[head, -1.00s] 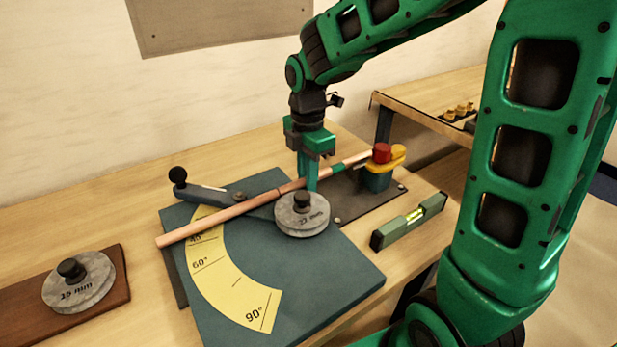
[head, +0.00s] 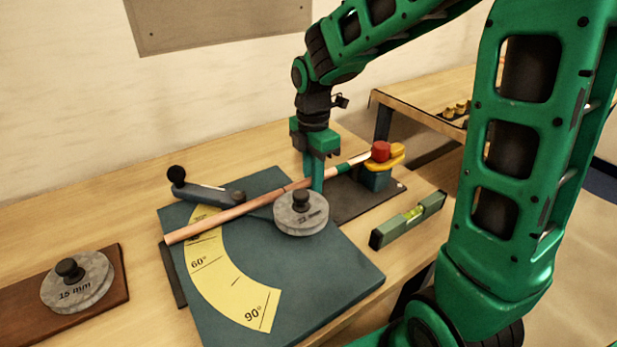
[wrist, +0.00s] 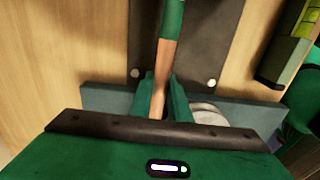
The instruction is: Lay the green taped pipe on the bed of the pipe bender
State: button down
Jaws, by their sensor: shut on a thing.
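The copper pipe with green tape (head: 243,212) lies slantwise across the pipe bender (head: 330,285), from the yellow angle scale at lower left to the red-topped clamp at upper right. Its green tape (head: 343,168) is right of my gripper. My gripper (head: 314,186) points down and is shut on the pipe near its middle, behind the grey 22 mm wheel (head: 301,213). In the wrist view the pipe (wrist: 160,85) runs between the fingers, with the tape (wrist: 173,18) at the top. I cannot tell whether the pipe touches the bed.
A red-topped clamp with a yellow lever (head: 381,155) stands at the bender's far right end. A bender handle with a black knob (head: 200,193) lies at left. A green spirit level (head: 408,220) lies at right. A 15 mm wheel (head: 78,280) sits on a brown board.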

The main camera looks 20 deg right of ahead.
jog(key=shift+w+r, duration=0.1)
jog(key=shift+r, duration=0.15)
jog(key=c, duration=1.3)
grip_release()
jog(key=shift+a, duration=0.1)
jog(key=shift+o, duration=0.2)
jog(key=shift+r, duration=3.55)
